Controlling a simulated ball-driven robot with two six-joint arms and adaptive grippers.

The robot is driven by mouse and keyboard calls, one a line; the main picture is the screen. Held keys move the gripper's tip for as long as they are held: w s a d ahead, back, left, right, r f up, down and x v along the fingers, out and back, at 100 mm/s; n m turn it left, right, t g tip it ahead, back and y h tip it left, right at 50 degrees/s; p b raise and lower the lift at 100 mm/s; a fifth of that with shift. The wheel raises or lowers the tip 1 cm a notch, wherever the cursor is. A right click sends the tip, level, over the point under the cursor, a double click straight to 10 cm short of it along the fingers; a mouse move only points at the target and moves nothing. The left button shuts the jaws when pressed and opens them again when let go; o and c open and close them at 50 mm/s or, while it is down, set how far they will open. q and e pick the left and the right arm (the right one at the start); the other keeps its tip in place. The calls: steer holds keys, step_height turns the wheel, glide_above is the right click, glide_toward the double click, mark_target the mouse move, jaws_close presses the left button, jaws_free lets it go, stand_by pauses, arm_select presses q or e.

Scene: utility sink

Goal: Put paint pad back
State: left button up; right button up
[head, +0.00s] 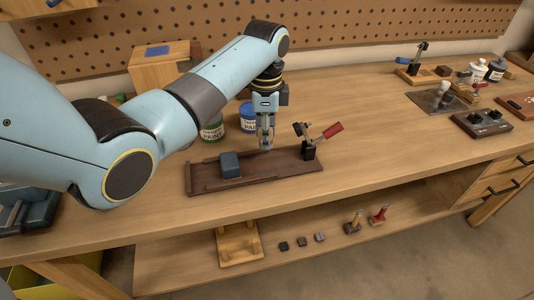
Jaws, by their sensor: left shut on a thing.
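My left gripper (265,143) points down over the back of a dark brown wooden tray (205,187) on the workbench. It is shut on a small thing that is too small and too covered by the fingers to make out. A blue-grey block (230,165) lies in the tray, to the left of the gripper and apart from it. I cannot tell whether the paint pad is this block or the held thing. My right gripper is not in view.
A toggle clamp with a red handle (330,131) stands at the tray's right end, near my gripper. Two paint cans, one green (212,130) and one blue (249,118), stand behind. Small items sit on the lower shelf (180,265).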

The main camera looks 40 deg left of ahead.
mark_target(266, 162)
arm_select(q)
steer(key=shift+f, duration=0.5)
step_height(266, 162, down, 4)
steer(key=shift+r, duration=0.15)
steer(key=shift+f, duration=0.3)
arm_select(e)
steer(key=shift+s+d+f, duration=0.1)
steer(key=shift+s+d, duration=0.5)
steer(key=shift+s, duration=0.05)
arm_select(q)
steer(key=shift+f, duration=0.1)
steer(key=o, duration=1.1)
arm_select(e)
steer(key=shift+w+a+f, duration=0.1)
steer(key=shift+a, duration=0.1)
